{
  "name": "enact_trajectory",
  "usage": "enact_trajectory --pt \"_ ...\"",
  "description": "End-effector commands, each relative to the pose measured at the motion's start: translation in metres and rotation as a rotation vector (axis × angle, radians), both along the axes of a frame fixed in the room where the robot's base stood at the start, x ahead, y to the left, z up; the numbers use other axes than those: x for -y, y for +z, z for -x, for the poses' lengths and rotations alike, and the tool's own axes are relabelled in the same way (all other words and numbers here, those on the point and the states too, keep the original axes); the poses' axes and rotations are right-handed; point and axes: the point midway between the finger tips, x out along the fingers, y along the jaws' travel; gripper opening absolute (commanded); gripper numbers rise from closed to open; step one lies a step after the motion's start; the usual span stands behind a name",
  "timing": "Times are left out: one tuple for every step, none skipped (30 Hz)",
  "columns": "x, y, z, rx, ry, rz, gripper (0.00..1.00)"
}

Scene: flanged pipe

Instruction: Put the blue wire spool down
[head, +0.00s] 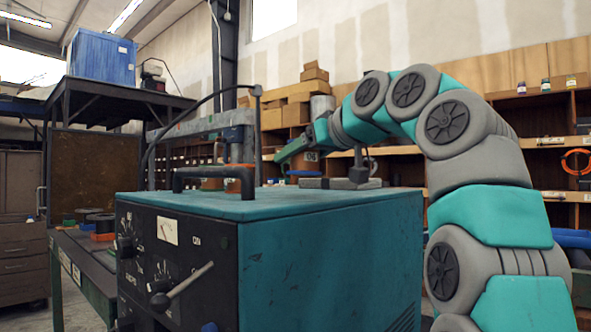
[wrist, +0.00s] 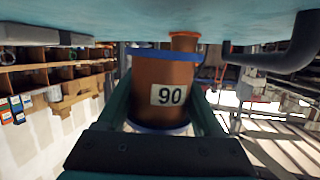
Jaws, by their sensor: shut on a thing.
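The blue wire spool (wrist: 143,78) has blue rims, a brown wound body and a white label. It fills the middle of the wrist view, between the two fingers of my gripper (wrist: 162,100), which is shut on it. In the head view the spool (head: 309,158) shows small at my gripper (head: 300,150), over the far part of the teal machine's top (head: 300,203). I cannot tell whether its lower rim touches that top.
An orange-rimmed spool (wrist: 184,41) stands close behind the held one in the wrist view. A dark handle (head: 212,172) rises from the machine's near edge, and grey metal pieces (head: 340,183) lie to the right. More spools (head: 100,222) sit on the bench at left.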

Motion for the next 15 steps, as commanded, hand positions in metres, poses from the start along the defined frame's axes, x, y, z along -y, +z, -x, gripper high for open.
enact_trajectory --pt "-0.003 0.003 -0.003 0.003 0.000 -0.001 0.00" --pt "-0.004 0.002 -0.004 0.003 0.000 -0.001 0.00" --pt "-0.005 0.002 -0.006 0.003 0.000 -0.001 0.00" --pt "-0.005 0.001 -0.006 0.003 0.000 -0.001 0.00" --pt "-0.006 0.001 -0.007 0.003 0.000 -0.001 0.00" --pt "-0.006 0.000 -0.007 0.003 0.000 -0.001 0.00" --pt "-0.006 -0.002 -0.007 0.002 0.000 -0.001 0.00" --pt "-0.006 -0.003 -0.007 0.002 0.001 -0.001 0.00" --pt "-0.006 -0.006 -0.007 0.000 0.001 0.000 0.00" --pt "-0.006 -0.009 -0.007 -0.002 0.002 -0.001 0.00" --pt "-0.006 -0.012 -0.007 -0.003 0.001 -0.001 0.00" --pt "-0.006 -0.014 -0.007 -0.002 0.000 -0.001 0.00" --pt "-0.006 -0.016 -0.007 0.000 0.001 -0.002 0.00" --pt "-0.006 -0.019 -0.007 0.000 0.000 -0.001 0.00" --pt "-0.006 -0.023 -0.006 -0.002 -0.001 -0.001 0.00"
